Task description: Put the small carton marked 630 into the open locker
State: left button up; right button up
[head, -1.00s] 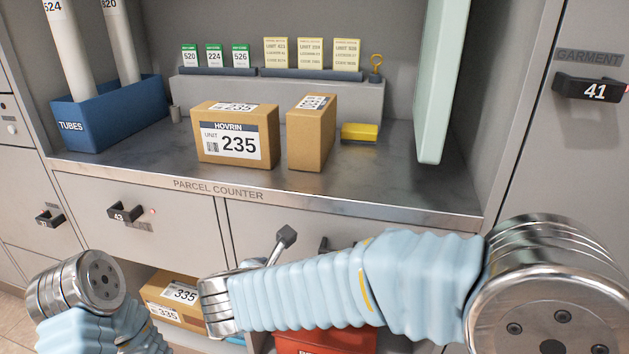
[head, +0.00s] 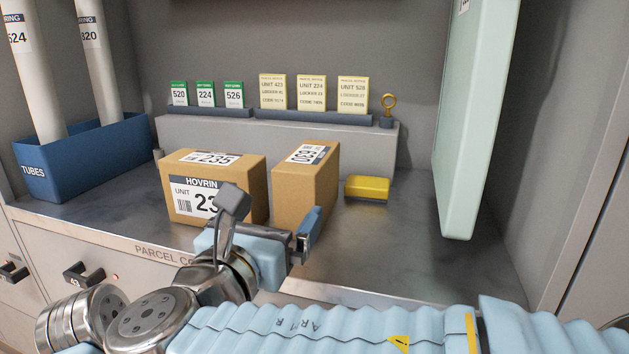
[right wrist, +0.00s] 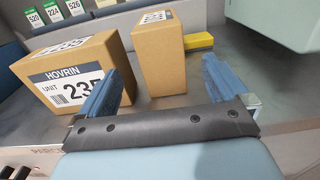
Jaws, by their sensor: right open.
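The small brown carton marked 630 (head: 303,190) stands upright on the parcel counter, its 630 label on top. It also shows in the right wrist view (right wrist: 160,55). My right gripper (head: 262,234) is open and empty, low in front of this carton. In the right wrist view its blue fingers (right wrist: 162,76) point toward the carton, one to each side of it, with the carton ahead of the tips. The left finger overlaps the picture of the larger carton; I cannot tell whether it touches. My left gripper is out of view. I see no open locker now.
The larger HOVRIN carton marked 235 (head: 205,190) stands close on the left. A yellow block (head: 367,188) lies right of the small carton. A pale green panel (head: 475,120) hangs at right. A blue TUBES bin (head: 85,165) is at left. The counter's right front is clear.

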aim_at(304, 179)
jog(key=x, duration=1.2)
jog(key=shift+w+d, duration=0.1)
jog(key=shift+w, duration=0.25)
jog(key=c, duration=1.4)
